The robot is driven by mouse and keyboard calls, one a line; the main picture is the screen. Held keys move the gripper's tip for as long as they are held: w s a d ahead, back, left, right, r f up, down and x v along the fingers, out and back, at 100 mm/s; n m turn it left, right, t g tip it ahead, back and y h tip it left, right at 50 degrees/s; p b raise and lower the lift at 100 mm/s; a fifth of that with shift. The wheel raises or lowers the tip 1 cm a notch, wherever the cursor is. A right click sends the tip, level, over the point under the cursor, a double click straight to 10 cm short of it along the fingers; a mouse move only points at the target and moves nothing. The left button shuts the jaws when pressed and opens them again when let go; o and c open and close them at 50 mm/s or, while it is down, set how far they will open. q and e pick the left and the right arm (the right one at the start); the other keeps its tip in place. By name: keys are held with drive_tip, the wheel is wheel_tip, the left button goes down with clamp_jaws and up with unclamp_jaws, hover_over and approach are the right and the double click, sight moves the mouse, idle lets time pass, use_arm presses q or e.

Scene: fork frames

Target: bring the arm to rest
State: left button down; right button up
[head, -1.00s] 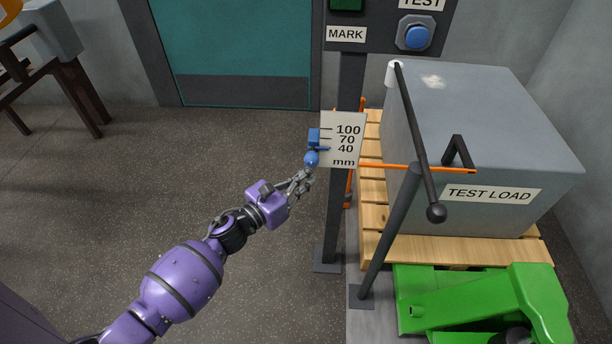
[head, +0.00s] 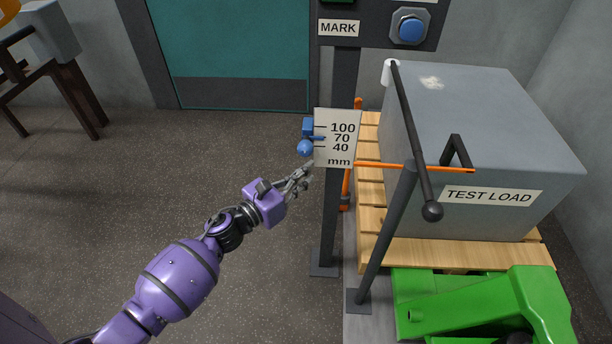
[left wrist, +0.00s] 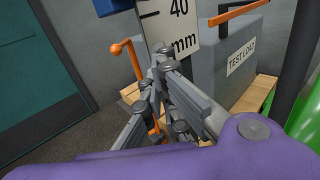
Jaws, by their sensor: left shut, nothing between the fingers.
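My left gripper (head: 304,172) is shut and empty, just below and left of the white scale plate (head: 336,155). The plate is marked 100, 70, 40 and mm. A blue slider with a round knob (head: 305,148) sits at the plate's left edge, its pointer near the 70 line. The knob is just above my fingertips, with a small gap. In the left wrist view the shut fingers (left wrist: 160,58) show in front of the plate (left wrist: 178,28). A blue part (left wrist: 112,6) is cut off at the top. My right gripper does not show.
A grey test load (head: 485,130) stands on a wooden pallet (head: 450,250) at the right, with a green pallet jack (head: 490,305) in front. A dark post (head: 388,240) and an orange bar (head: 410,167) stand close by.

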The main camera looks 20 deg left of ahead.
use_arm(q)
drive_tip(key=p+v, duration=0.1)
drive_tip(key=v, duration=0.9)
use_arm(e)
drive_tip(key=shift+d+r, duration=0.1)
